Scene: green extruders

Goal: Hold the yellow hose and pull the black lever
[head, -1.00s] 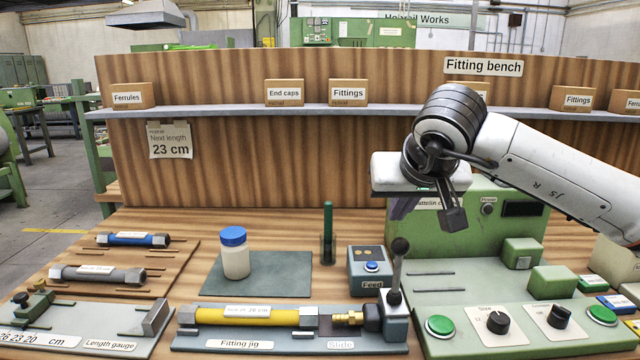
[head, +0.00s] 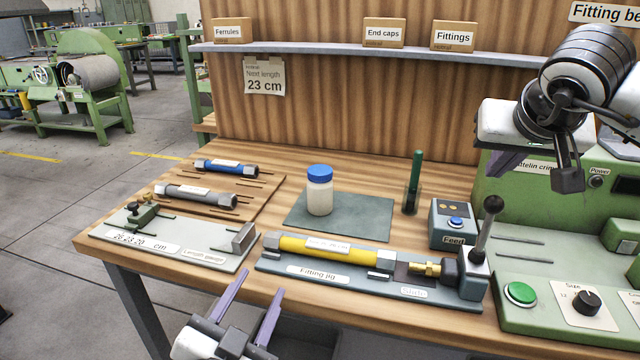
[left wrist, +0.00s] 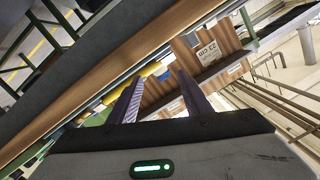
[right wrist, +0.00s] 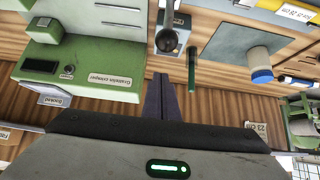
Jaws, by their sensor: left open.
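The yellow hose (head: 370,257) lies in the fitting jig (head: 268,263), with a grey nut at each end and a brass fitting (head: 425,268) just right of it. The black lever (head: 486,229), with a round knob, stands nearly upright on the slide block at the jig's right end. It also shows in the right wrist view (right wrist: 167,32). My left gripper (head: 262,282) is open and empty, in front of the bench edge, below and left of the hose. My right gripper (head: 492,172) is shut and empty, above and behind the lever, before the green crimper.
A blue-capped jar (head: 319,195) stands on a mat behind the jig. A green marker (head: 414,180) and the feed box (head: 452,222) stand behind its right end. The length gauge (head: 105,232) and a board with two hoses are left. The crimper (head: 545,210) fills the right.

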